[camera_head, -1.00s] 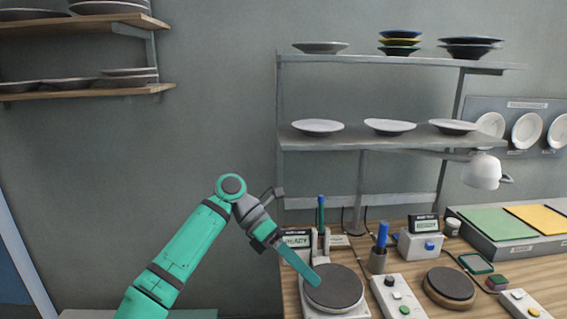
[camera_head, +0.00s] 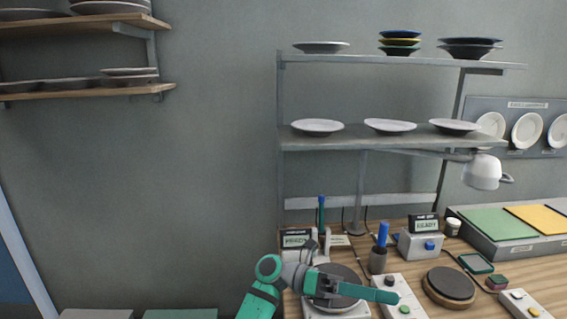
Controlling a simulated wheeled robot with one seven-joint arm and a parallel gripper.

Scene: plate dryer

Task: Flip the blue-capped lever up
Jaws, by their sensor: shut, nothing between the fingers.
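A blue-capped upright piece (camera_head: 383,235) stands in a grey cup-like holder on the wooden bench; I cannot tell whether it is the lever. A blue knob (camera_head: 430,245) also shows on the front of a pale box with a READY display, behind and to the right. My gripper (camera_head: 397,297) is shut and empty, its teal fingers pointing right. In the picture it lies below the blue-capped piece and overlaps the white button panel, apart from both blue parts. Its height above the bench is unclear.
A dark round plate (camera_head: 345,275) on a white base is partly hidden by my arm. A white panel (camera_head: 392,281) with buttons and a second dark disc (camera_head: 450,284) stand nearby. A shelf (camera_head: 400,138) with plates and a white lamp-like head (camera_head: 482,172) hang above.

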